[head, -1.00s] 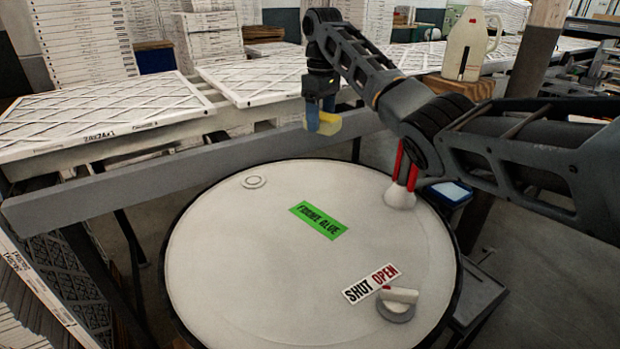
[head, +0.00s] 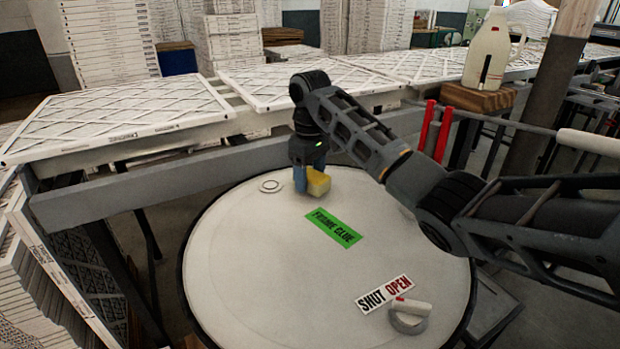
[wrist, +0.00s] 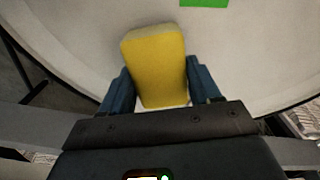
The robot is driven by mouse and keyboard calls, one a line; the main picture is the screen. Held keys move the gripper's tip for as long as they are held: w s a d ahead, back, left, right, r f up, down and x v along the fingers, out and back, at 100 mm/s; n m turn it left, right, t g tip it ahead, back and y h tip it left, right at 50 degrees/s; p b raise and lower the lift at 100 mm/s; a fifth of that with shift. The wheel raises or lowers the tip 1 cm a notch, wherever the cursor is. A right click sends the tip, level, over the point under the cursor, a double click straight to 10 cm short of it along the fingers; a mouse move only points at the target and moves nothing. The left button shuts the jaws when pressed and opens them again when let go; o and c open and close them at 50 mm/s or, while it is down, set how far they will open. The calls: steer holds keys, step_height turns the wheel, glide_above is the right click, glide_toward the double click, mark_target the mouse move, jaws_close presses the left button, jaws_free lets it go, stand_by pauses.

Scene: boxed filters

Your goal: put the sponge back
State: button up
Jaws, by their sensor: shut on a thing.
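The yellow sponge (head: 318,182) is held between the blue fingers of my gripper (head: 310,178). It is over the far part of the white drum lid (head: 250,245), just beyond the green label (head: 333,228). In the wrist view the sponge (wrist: 156,65) fills the space between the two fingers (wrist: 160,88), its long side pointing away from the palm. The sponge is low over the lid; I cannot tell whether it touches it.
A round cap (head: 270,186) lies on the lid left of the sponge. A small valve handle (head: 410,312) is at the near right, by the SHUT OPEN label (head: 384,294). A grey rail (head: 160,182) runs behind the drum. A white jug (head: 492,52) stands on a wooden block (head: 478,97).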

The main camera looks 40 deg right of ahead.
mark_target(310, 173)
steer(key=shift+f, duration=0.65)
steer(key=o, duration=1.1)
steer(key=shift+f, duration=0.1)
step_height(310, 173, up, 12)
steer(key=p, duration=0.3)
